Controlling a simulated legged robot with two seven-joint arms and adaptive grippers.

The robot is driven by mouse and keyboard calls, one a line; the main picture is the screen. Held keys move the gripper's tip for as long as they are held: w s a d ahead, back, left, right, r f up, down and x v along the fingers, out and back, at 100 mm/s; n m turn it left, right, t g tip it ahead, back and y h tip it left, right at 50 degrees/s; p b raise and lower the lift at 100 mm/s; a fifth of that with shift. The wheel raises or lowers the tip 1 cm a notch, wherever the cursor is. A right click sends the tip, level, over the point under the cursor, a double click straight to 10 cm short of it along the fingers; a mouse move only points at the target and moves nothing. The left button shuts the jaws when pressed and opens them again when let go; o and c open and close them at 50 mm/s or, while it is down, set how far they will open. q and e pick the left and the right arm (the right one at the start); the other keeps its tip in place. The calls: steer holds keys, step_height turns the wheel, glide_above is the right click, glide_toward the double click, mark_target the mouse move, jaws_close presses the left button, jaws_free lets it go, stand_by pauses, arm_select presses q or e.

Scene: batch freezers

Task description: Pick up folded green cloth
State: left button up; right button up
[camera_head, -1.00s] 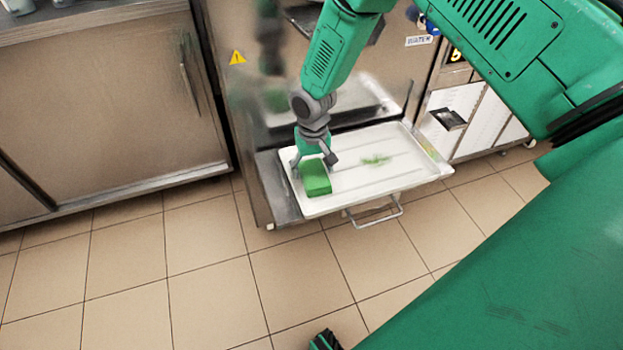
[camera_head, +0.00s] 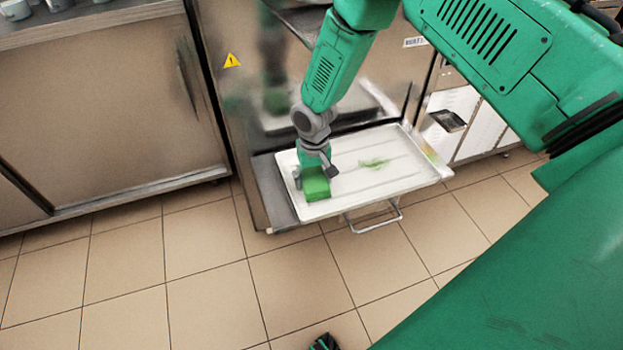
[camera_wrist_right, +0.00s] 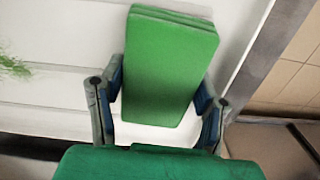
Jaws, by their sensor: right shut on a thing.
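The folded green cloth (camera_head: 316,187) is a small thick block at the left end of the white tray (camera_head: 400,182). In the right wrist view the cloth (camera_wrist_right: 165,65) shows its layered far edge and lies between the two fingers. My right gripper (camera_head: 316,172) is lowered over the cloth from above and is shut on it. In the wrist view its fingers (camera_wrist_right: 155,105) stand along the cloth's two sides. The cloth appears at tray level; I cannot tell if it is lifted. In the head view, a small dark green and black part (camera_head: 324,342) shows at the bottom edge.
The tray sits at the front of a steel machine (camera_head: 240,120), with a metal handle (camera_head: 375,216) below its front edge. A green smear (camera_head: 374,164) marks the tray's middle. A steel cabinet (camera_head: 100,120) stands left. Open tiled floor (camera_head: 200,270) lies in front.

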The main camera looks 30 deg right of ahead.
mark_target(310, 179)
steer(key=shift+r, duration=0.55)
steer(key=r, duration=0.2)
steer(key=r+p, duration=0.1)
steer(key=r, duration=0.1)
steer(key=a+r+p, duration=0.1)
steer(key=r, duration=0.1)
steer(key=s+a+p, duration=0.1)
steer(key=s+a, duration=0.1)
steer(key=s, duration=0.7)
steer(key=s+a+p, duration=0.1)
steer(key=s+a, duration=0.1)
steer(key=s, duration=0.8)
steer(key=shift+f, duration=0.15)
steer(key=shift+s, duration=0.1)
steer(key=shift+o, duration=0.5)
